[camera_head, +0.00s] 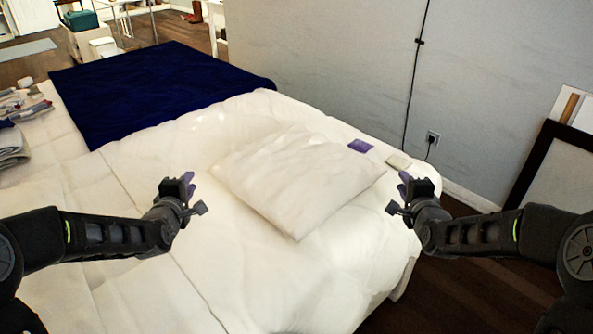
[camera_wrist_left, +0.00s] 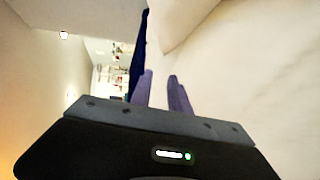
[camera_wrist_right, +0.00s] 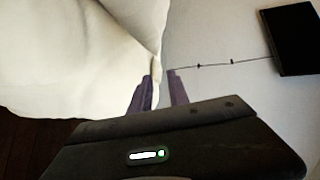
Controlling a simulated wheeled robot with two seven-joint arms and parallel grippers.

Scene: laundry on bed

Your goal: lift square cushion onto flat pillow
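A white square cushion (camera_head: 297,180) lies tilted on the white bed, between my two grippers. Its corner shows near the fingertips in the left wrist view (camera_wrist_left: 180,20) and the right wrist view (camera_wrist_right: 135,22). I cannot tell a separate flat pillow apart from the white bedding. My left gripper (camera_head: 203,190) is beside the cushion's left corner, fingers parted and empty. My right gripper (camera_head: 398,194) is beside the right corner, fingers parted and empty. Neither gripper visibly holds the cushion.
A dark blue blanket (camera_head: 150,90) covers the far left of the bed. A small purple cloth (camera_head: 360,146) and a cream cloth (camera_head: 398,161) lie behind the cushion. Folded clothes (camera_head: 12,146) lie at the left edge. A grey wall (camera_head: 330,70) stands behind the bed.

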